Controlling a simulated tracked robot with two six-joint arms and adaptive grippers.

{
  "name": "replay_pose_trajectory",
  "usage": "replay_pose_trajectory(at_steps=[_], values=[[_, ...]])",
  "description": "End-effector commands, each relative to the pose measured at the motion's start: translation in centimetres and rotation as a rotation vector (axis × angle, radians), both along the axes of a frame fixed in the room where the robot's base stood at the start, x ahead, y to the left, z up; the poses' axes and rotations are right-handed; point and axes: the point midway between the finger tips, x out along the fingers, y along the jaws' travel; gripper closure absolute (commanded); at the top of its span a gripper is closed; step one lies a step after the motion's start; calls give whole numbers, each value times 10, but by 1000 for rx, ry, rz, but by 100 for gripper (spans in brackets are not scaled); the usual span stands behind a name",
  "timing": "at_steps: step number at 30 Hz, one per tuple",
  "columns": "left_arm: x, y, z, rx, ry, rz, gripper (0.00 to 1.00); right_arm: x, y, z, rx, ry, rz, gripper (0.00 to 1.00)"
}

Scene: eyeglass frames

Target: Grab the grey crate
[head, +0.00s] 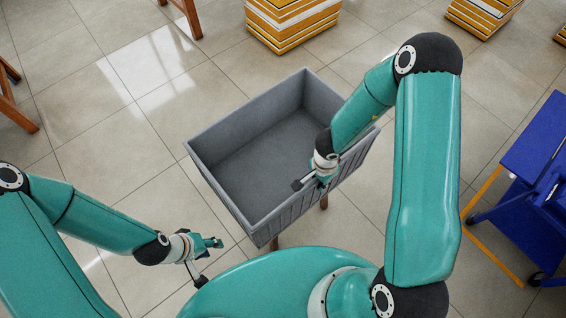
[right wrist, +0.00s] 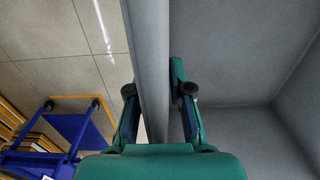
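The grey crate (head: 225,190) is an open, empty box in the middle of the head view, raised off the floor on brown legs. My right gripper (head: 308,183) is at the crate's right-hand wall. In the right wrist view, that wall (right wrist: 150,60) runs between the two fingers of my right gripper (right wrist: 155,95), one inside the crate and one outside.
A blue cart (head: 530,165) stands at the right, beside a yellow floor line (head: 497,262). Yellow-and-white stacks (head: 292,25) stand at the back. Brown wooden legs (head: 15,105) show at the left edge. The tiled floor left of the crate is clear.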

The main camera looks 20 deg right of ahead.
Motion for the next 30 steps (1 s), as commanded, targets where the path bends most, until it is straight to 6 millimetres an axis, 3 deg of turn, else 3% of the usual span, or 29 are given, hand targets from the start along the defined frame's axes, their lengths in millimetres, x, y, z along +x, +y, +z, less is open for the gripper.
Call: replay_pose_trajectory(at_steps=[3,22,30], values=[[0,0,0,0,0,0,60,0,0,0,0,0,0,100],[0,0,2,0,0,0,60,2,0,4,1,-5,0,100],[0,0,20,0,0,0,60,2,-1,33,0,-6,-1,100]])
